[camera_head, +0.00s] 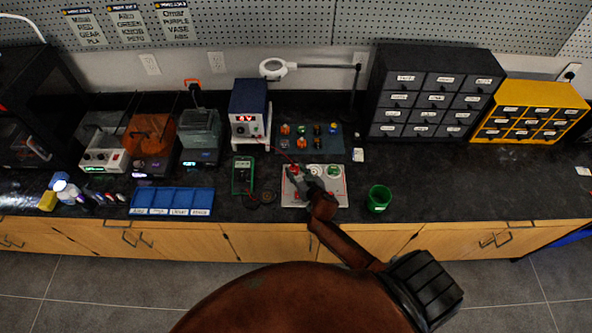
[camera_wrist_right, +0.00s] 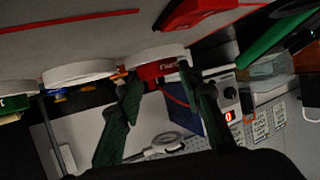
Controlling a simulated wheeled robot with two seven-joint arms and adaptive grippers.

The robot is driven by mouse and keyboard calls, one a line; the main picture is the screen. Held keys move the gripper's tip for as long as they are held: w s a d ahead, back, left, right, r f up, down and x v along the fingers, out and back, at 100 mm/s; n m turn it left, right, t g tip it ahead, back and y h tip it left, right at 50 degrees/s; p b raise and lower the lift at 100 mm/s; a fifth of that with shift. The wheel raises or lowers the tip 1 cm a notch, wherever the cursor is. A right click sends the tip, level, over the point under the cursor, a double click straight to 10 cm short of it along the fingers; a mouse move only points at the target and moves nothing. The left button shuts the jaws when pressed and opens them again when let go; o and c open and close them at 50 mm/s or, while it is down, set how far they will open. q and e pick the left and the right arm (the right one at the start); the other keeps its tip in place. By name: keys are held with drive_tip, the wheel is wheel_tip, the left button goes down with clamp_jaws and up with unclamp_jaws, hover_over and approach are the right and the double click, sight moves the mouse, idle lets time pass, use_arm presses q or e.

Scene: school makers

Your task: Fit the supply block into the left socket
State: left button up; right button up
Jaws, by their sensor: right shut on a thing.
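The white board (camera_head: 299,199) with red lines lies on the dark bench near its front edge. Round white sockets show on it; one white ring (camera_wrist_right: 157,53) is right at my fingertips in the wrist view, and another ring (camera_wrist_right: 80,73) lies to its left. My right gripper (camera_head: 312,183) is low over the middle of the board. It is shut on a small red block (camera_wrist_right: 158,72), which appears to be the supply block, close against the white ring. I cannot tell whether the block is seated. The fingers partly hide it. My left gripper is not in view.
A green cup (camera_head: 379,199) stands right of the board. A multimeter (camera_head: 242,175) and dark coils lie left, with a blue tray (camera_head: 171,201) beyond. The power supply (camera_head: 249,112) and a dark parts mat (camera_head: 310,137) stand behind.

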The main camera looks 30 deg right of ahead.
drive_tip(key=shift+f, duration=0.15)
drive_tip(key=o, duration=0.8)
drive_tip(key=shift+p+v, duration=0.5)
drive_tip(key=shift+v, duration=0.3)
drive_tip(key=shift+p+v, duration=2.45)
drive_tip(key=shift+v, duration=1.95)
drive_tip(key=shift+s, duration=0.3)
